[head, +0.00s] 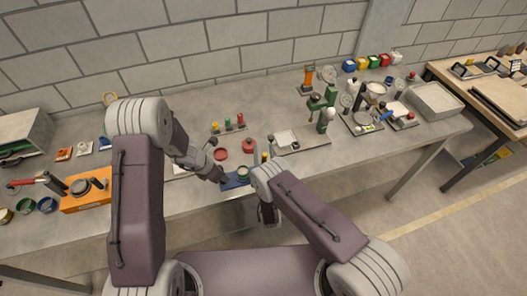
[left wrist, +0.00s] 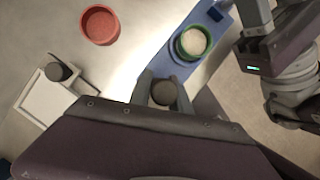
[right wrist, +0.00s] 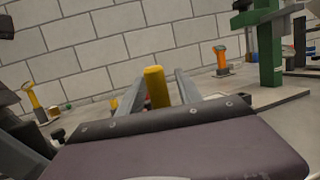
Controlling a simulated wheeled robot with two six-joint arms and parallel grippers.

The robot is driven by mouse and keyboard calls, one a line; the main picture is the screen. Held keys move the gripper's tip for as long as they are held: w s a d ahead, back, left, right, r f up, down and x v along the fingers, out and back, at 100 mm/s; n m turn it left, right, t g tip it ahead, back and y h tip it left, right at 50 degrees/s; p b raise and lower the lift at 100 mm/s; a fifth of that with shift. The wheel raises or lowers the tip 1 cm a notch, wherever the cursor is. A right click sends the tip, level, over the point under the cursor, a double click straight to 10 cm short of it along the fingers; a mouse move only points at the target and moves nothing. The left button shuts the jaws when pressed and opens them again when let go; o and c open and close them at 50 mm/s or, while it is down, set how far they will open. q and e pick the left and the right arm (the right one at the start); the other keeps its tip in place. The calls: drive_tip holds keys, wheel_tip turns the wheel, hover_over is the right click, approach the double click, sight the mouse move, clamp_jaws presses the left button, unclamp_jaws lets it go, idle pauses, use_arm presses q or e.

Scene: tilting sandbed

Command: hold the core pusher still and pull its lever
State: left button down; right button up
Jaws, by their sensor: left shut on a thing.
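The core pusher appears as a blue base (head: 234,183) near the table's front edge, and its blue plate also shows in the left wrist view (left wrist: 215,32). A green ring (left wrist: 194,42) with pale filling sits on it. My left gripper (head: 224,179) is shut on a dark round knob (left wrist: 164,93) at the near end of the base. A yellow handle (right wrist: 157,87), likely the lever's, stands upright between the fingers of my right gripper (right wrist: 160,84). These fingers are open, with gaps beside the handle. The lever's lower part is hidden.
A red dish (head: 220,154) lies behind the core pusher, with several coloured pegs (head: 228,125) further back. A board with a pale plate (head: 290,141) lies to the right.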

wheel_tip(320, 180, up, 10)
idle(0.5)
